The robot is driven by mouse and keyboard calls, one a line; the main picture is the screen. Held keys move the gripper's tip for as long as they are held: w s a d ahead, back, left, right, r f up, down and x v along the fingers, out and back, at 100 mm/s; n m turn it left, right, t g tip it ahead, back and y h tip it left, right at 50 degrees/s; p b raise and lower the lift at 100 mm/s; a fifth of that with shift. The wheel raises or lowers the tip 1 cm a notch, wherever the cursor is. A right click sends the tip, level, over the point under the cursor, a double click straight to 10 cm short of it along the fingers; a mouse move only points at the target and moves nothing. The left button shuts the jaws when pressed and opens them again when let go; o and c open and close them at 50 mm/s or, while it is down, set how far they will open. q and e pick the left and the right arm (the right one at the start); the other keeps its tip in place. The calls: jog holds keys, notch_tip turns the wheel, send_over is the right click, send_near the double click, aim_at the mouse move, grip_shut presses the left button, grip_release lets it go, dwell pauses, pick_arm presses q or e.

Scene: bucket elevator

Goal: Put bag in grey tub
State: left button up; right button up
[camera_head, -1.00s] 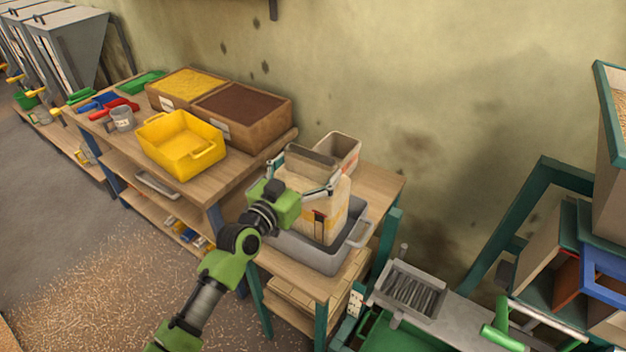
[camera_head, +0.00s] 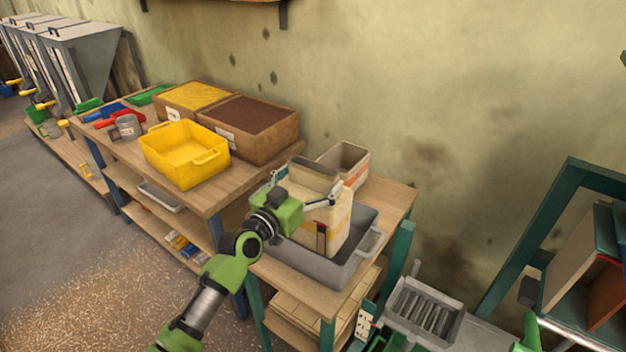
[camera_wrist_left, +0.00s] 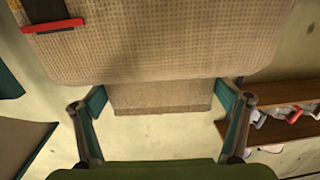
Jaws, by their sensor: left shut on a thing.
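The bag (camera_head: 325,232) is cream-coloured with a yellow band and a dark, red-edged mark. It is upright inside the grey tub (camera_head: 373,243), with its lower part behind the tub's front wall. I cannot tell whether its base touches the tub floor. My left gripper (camera_head: 308,192) is shut on the bag's upper part, with one finger on each side. In the left wrist view, the woven bag (camera_wrist_left: 175,45) fills the top, and the gripper's green-padded fingers (camera_wrist_left: 162,100) flank its narrower end. My right gripper is not in view.
The tub stands on a wooden table (camera_head: 395,197), with an open bin (camera_head: 345,158) behind it. A yellow tub (camera_head: 185,155) and two brown boxes (camera_head: 250,130) stand on the bench to the left. A metal tray with a grille (camera_head: 425,310) is at lower right.

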pick_arm(q)
jog(key=shift+w+f+b, duration=0.1)
jog(key=shift+f+b, duration=0.3)
jog(key=shift+f, duration=0.3)
jog(key=shift+r, duration=0.1)
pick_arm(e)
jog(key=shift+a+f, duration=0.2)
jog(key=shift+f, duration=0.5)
pick_arm(q)
jog(key=o, duration=1.9)
jog(key=shift+f, duration=0.4)
jog(key=shift+s, duration=0.2)
jog(key=shift+r, duration=0.15)
jog(key=v, duration=1.2)
jog(key=shift+b, duration=0.35)
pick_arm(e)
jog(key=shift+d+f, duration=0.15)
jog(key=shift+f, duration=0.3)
